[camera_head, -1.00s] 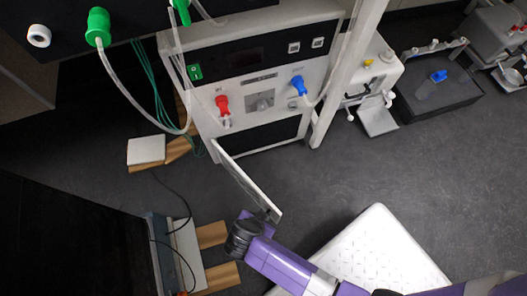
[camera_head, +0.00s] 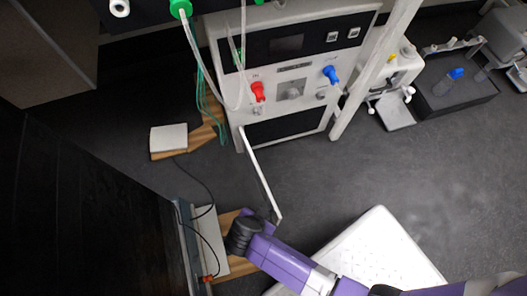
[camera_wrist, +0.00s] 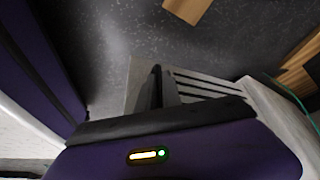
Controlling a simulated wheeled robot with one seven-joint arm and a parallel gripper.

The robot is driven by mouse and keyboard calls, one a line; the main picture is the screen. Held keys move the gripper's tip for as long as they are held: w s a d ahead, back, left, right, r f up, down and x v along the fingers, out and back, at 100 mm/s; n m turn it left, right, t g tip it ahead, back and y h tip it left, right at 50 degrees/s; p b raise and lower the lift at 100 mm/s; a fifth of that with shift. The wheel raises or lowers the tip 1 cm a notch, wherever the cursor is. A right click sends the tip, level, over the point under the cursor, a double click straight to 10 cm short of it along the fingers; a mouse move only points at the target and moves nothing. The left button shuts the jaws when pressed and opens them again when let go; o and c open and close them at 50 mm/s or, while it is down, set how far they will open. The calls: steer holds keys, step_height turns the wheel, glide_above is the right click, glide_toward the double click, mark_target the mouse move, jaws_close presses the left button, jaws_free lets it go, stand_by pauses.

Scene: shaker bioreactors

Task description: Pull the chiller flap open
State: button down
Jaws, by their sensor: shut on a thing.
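The chiller (camera_head: 290,75) is a pale box with a dark display strip, a red and a blue hose fitting and a dark lower front opening. Its flap (camera_head: 262,175) stands swung out from the lower left of the front, roughly square to it, seen nearly edge-on. My gripper (camera_head: 274,221) is at the flap's outer end and shut on it. In the wrist view, the dark fingers (camera_wrist: 156,88) are at the edge of the slotted grey flap (camera_wrist: 205,86). My gripper hides part of that edge.
A white textured platform (camera_head: 375,250) lies at the lower right. A dark cabinet (camera_head: 80,200) fills the left. A small pale box on wood (camera_head: 169,138) and cables lie left of the flap.

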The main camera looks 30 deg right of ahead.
steer(key=c, duration=1.5)
jaws_free()
steer(key=p+v, duration=0.3)
steer(key=v, duration=0.4)
steer(key=shift+a+r+p, duration=0.1)
steer(key=shift+r+p, duration=0.25)
